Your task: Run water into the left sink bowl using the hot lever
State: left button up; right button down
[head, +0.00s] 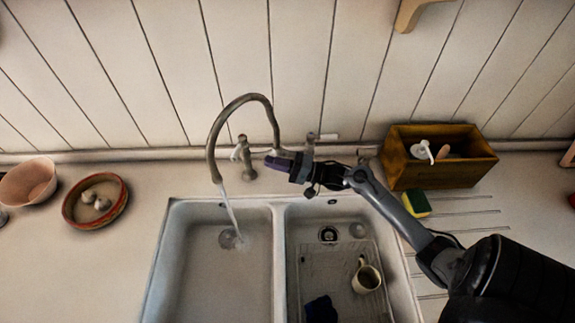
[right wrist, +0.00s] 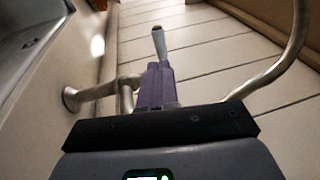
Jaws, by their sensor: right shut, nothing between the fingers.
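The curved tap spout (head: 212,140) arches over the left sink bowl (head: 195,285). A thin stream of water (head: 231,212) runs from it into that bowl, near the drain. A tap lever with a pale handle (head: 237,153) stands left of my right gripper; another pale lever (head: 328,136) stands behind and right of it. I cannot tell which is hot. My right gripper (head: 272,162) is shut and empty, its purple fingers pointing left among the tap parts. In the right wrist view its fingertips (right wrist: 156,68) are in line with a pale-tipped lever (right wrist: 159,42); I cannot tell whether they touch.
The right sink bowl (head: 293,270) holds a rack, a cream mug (head: 366,277) and a dark cloth (head: 321,309). A wooden box (head: 400,170) and a sponge (head: 416,203) are on the right. A red-rimmed bowl (head: 69,212) and a pink bowl (head: 28,183) are on the left.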

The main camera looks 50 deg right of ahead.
aim_at(239, 148)
jog(key=x, duration=0.7)
jog(key=shift+w, duration=0.15)
jog(key=shift+a, duration=0.1)
